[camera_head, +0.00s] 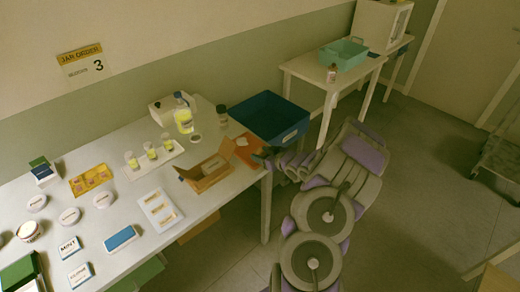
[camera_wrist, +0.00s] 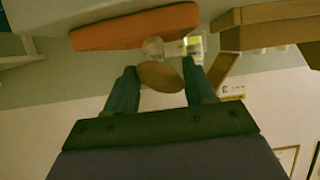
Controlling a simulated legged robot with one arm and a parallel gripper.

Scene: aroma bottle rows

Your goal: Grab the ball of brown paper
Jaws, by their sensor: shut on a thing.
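A rounded brown thing, which looks like the ball of brown paper (camera_wrist: 160,76), sits between the two fingers of my gripper (camera_wrist: 161,72) in the wrist view. The fingers are shut on it, one at each side. In the head view my gripper (camera_head: 270,163) is at the right end of the white table, beside an orange thing (camera_head: 247,150). The ball cannot be made out there. The orange thing shows close ahead of the fingers in the wrist view (camera_wrist: 135,27).
An open cardboard box (camera_head: 207,174) lies left of my gripper on the table (camera_head: 190,212). A dark blue bin (camera_head: 270,116) stands behind. Bottles, cups and jars crowd the table. A side table with a green basket (camera_head: 343,53) is at the back.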

